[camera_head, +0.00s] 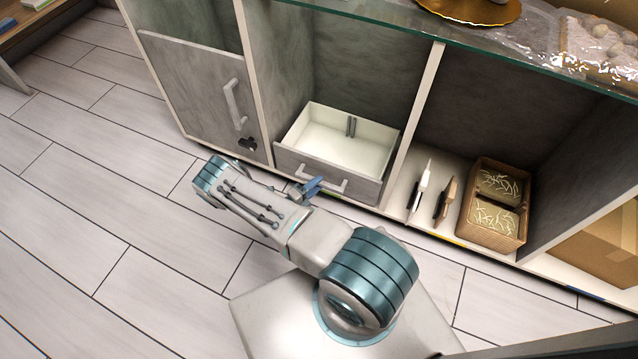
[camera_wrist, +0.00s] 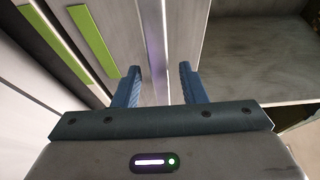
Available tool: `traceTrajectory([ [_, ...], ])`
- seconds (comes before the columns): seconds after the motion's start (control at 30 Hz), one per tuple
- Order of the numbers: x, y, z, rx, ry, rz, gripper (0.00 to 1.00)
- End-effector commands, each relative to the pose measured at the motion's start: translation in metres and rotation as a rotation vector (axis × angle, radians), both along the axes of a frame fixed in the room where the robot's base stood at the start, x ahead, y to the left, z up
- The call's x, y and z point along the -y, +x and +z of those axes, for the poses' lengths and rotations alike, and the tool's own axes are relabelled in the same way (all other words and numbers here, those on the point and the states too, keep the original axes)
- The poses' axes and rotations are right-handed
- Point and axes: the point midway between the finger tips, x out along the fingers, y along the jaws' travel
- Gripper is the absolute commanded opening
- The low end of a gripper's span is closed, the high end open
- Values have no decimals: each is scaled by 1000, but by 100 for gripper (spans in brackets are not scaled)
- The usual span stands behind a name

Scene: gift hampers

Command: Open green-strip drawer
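The drawer (camera_head: 335,172) has a grey front, a pale open-topped interior and a light bar handle (camera_head: 330,188); it sits in the middle bay in the head view. No green strip shows on its front there. In the wrist view, two green strips (camera_wrist: 94,40) (camera_wrist: 50,36) lie at the upper left. My gripper (camera_head: 312,186) is at the drawer front, its blue fingers beside the handle. In the wrist view my gripper (camera_wrist: 160,85) has its fingers apart, with a pale upright bar or edge between them. I cannot tell whether they touch the handle.
A closed grey door with a handle (camera_head: 233,103) is left of the drawer. Right of it, two upright-handled tools (camera_head: 421,187) and a wicker basket (camera_head: 492,205) stand in the open bay. A cardboard box (camera_head: 605,245) is further right. A glass top overhangs; the tiled floor at left is clear.

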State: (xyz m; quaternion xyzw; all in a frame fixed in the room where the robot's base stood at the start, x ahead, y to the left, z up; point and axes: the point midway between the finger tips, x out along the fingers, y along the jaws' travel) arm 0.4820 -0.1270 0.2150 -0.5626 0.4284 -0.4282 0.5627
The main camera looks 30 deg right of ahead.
Motion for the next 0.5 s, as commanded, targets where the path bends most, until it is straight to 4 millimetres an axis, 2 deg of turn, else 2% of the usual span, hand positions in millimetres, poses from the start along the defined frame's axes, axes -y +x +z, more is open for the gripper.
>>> traceTrajectory([
  [0.2,16,4,0,0,1,-1,38],
  [0.47,18,5,0,0,1,0,38],
  [0.5,18,5,0,0,1,0,35],
])
